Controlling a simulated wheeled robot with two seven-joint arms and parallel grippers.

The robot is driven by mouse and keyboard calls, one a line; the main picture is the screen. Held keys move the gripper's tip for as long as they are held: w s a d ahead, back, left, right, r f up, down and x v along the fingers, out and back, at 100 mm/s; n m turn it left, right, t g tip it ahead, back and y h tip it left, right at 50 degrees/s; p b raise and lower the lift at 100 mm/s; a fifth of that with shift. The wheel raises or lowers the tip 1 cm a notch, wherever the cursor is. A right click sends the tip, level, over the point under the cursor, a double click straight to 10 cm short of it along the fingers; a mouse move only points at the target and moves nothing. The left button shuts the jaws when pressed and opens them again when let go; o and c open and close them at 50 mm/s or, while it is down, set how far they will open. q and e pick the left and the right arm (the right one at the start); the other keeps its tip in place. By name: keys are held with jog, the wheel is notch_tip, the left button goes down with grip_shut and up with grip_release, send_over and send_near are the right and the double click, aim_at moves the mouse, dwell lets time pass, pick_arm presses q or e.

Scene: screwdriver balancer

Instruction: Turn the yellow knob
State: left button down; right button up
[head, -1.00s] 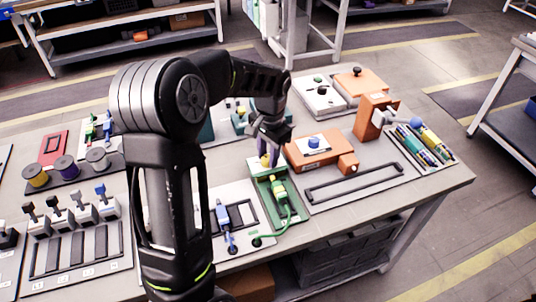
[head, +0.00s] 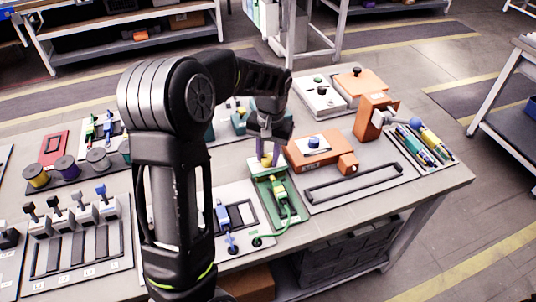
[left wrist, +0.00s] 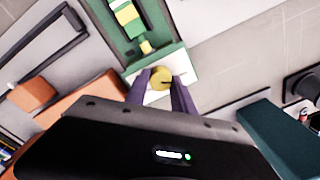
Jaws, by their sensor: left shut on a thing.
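The yellow knob (left wrist: 160,78) sits on a pale plate at the end of a green panel (left wrist: 128,50) in the left wrist view. My left gripper (left wrist: 160,82) is shut on the knob, with a purple finger on either side of it. In the head view the left gripper (head: 267,152) points down over the knob (head: 266,159), at the far end of the green panel (head: 263,188). Only a little of the knob shows there between the fingers. My right gripper is not in view.
A green cable (head: 291,214) lies along the panel's near end. A blue connector (head: 223,216) lies at the left.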

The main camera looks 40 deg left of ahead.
aim_at(269, 157)
pick_arm(q)
jog(key=c, duration=1.1)
grip_release()
jog(key=shift+o, duration=0.2)
jog(key=shift+d+r, duration=0.15)
jog(key=shift+r, duration=3.8)
